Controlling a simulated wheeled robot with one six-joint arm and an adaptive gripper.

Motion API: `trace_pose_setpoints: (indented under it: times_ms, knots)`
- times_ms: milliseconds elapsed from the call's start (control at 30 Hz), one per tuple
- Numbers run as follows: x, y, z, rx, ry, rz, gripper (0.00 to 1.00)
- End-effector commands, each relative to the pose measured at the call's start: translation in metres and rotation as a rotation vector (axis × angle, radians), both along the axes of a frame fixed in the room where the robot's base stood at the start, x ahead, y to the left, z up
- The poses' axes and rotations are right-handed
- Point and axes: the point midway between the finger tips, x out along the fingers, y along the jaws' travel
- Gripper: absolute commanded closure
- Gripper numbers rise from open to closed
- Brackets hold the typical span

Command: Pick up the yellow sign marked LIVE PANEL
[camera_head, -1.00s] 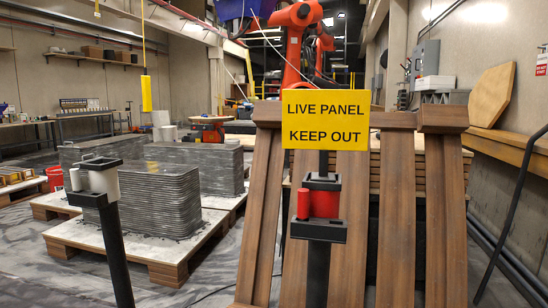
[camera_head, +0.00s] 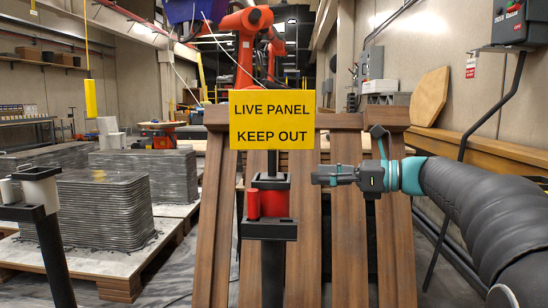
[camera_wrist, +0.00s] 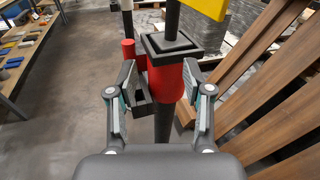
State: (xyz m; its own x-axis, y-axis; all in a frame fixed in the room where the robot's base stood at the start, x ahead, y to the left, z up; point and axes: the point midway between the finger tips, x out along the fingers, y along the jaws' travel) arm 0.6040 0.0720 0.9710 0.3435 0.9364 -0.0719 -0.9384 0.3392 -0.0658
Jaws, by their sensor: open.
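The yellow sign (camera_head: 272,120) reads LIVE PANEL KEEP OUT. In the head view it stands upright on a dark post (camera_head: 272,268), above a red holder (camera_head: 274,202) with a smaller red tube at its left side. My gripper (camera_head: 318,177) points left from the right, below the sign's lower right corner and apart from the holder in the picture. In the wrist view, my gripper (camera_wrist: 159,80) is open, with the red holder (camera_wrist: 165,83) showing between and beyond its fingers. Only a corner of the sign (camera_wrist: 208,8) shows at the top there.
Brown slanted planks (camera_head: 345,215) stand behind the post. A second dark post with a grey-white holder (camera_head: 40,190) stands at left, before stacked grey slabs (camera_head: 115,208) on a pallet. A wooden ledge (camera_head: 480,150) and a wall box (camera_head: 515,20) are at right.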

Motion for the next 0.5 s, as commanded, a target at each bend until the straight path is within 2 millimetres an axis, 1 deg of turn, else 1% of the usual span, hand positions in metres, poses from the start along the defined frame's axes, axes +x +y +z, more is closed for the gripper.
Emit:
trace_pose_setpoints:
  times_ms: [33,67,167,267,500]
  knots:
    - [0.007,-0.005,0.004,0.037,0.015,-0.001,0.50]
    - [0.009,-0.006,0.007,0.054,0.022,0.001,0.50]
    - [0.014,-0.005,0.012,0.087,0.037,0.005,0.50]
    - [0.018,0.007,0.013,0.095,0.040,0.008,0.50]
    - [0.033,0.048,0.013,0.093,0.039,0.008,0.50]
